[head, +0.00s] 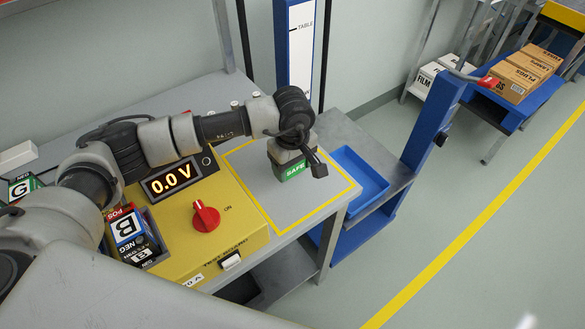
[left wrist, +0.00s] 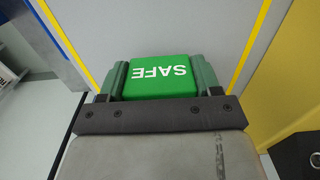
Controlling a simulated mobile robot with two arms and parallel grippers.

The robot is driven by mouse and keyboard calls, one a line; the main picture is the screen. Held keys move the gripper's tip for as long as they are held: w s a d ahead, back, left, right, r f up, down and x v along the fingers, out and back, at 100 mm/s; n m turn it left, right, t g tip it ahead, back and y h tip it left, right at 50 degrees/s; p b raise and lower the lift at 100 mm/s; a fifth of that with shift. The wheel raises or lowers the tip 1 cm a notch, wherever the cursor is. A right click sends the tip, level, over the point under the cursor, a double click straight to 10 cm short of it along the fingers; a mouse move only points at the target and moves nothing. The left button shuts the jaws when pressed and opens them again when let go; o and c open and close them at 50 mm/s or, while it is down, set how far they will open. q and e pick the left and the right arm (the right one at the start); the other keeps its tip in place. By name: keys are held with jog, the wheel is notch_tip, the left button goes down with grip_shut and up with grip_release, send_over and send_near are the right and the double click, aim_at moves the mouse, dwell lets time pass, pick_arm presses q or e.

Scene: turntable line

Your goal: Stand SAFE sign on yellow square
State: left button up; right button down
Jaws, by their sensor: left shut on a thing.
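The green SAFE sign (head: 294,171) has white letters and is held over the inside of the yellow square (head: 312,197), an outline on the grey table top. My left gripper (head: 290,157) comes down from above and is shut on the sign. In the left wrist view the sign (left wrist: 160,78) sits between the two green fingers, its letters upside down in that picture. Yellow lines of the square run on both sides of it. I cannot tell whether its lower edge touches the table. My right gripper is not in view.
A yellow test box (head: 235,228) with a red knob (head: 206,216) and a 0.0 V display (head: 171,178) stands left of the square. A blue tray (head: 356,176) lies to the right. A blue post (head: 433,125) stands farther right. The rest of the square is clear.

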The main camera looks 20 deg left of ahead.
pick_arm(q)
notch_tip(320, 180, down, 2)
jog(key=shift+f, duration=0.1)
jog(key=shift+f, duration=0.15)
jog(key=o, duration=0.9)
